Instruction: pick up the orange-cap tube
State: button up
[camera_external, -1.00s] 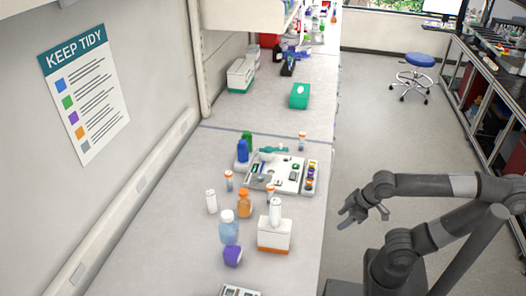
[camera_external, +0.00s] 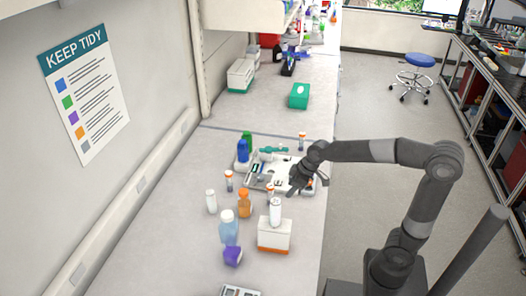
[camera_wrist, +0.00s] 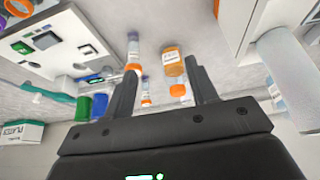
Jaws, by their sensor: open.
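Several small tubes with orange caps stand on the bench: one left of the tray (camera_external: 229,182), one at the tray's front edge (camera_external: 270,189) and one behind it (camera_external: 302,142). I cannot tell which one the task means. My gripper (camera_external: 306,187) is open and empty above the tray's right part, right of the front-edge tube. In the wrist view, the fingers (camera_wrist: 161,84) point towards an orange-cap tube (camera_wrist: 133,50), seen near the left finger and apart from it. A smaller orange-capped tube (camera_wrist: 146,93) shows farther off.
An amber bottle with an orange cap (camera_external: 244,205), a clear blue bottle (camera_external: 229,229) and a white-and-orange box (camera_external: 274,238) with a white cylinder (camera_external: 275,211) on it crowd the front. Blue and green bottles (camera_external: 243,151) stand behind.

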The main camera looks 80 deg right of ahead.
send_near(270, 193)
jog(key=d, duration=0.1)
jog(key=f, duration=0.1)
jog(key=x, duration=1)
jog(key=shift+w+d+f, duration=0.1)
jog(key=shift+d+f, duration=0.1)
jog(key=shift+f, duration=0.15)
jog(key=shift+c, duration=0.2)
jog(key=c, duration=1)
jog(key=shift+o, duration=0.2)
jog(key=shift+r, duration=0.15)
